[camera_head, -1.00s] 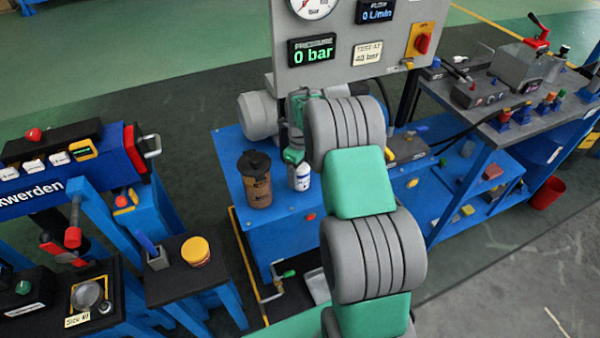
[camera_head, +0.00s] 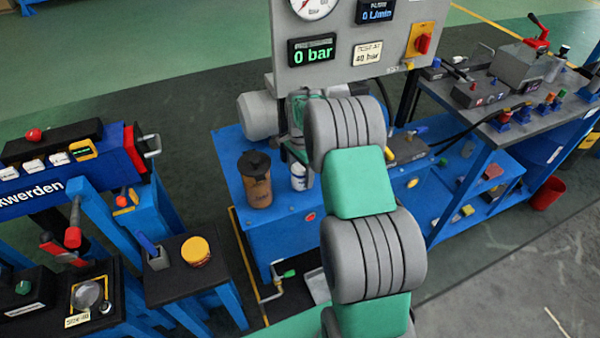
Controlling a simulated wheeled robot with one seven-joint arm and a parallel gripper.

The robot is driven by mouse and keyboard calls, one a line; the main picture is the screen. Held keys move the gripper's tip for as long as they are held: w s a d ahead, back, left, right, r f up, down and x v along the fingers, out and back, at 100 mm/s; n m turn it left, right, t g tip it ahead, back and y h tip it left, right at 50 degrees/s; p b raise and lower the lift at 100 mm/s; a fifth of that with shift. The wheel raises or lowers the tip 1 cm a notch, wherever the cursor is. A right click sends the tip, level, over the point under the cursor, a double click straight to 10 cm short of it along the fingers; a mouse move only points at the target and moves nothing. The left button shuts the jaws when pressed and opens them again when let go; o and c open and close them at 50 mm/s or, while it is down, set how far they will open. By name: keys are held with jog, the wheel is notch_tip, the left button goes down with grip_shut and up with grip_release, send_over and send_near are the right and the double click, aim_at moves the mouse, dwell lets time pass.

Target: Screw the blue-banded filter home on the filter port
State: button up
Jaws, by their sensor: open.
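The small white filter with a blue band (camera_head: 299,178) shows upright over the blue bench, just left of my arm. I cannot tell from here whether it stands on the bench or is seated on the port. My gripper (camera_head: 296,152) is small and partly covered by my own arm. It is open, just above and behind the filter's top. Its fingertips are hard to make out, and I cannot tell whether they touch the filter. The filter port cannot be made out; my arm covers that area.
A brown canister with a black lid (camera_head: 257,180) stands close left of the filter. The gauge panel (camera_head: 355,45), reading 0 bar, rises behind. A grey motor (camera_head: 258,115) sits at the bench's back left. A side table (camera_head: 185,280) holds a yellow-lidded jar (camera_head: 196,252).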

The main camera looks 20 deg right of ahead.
jog(key=n, duration=0.9)
jog(key=shift+c, duration=0.3)
grip_shut()
jog(key=m, duration=0.5)
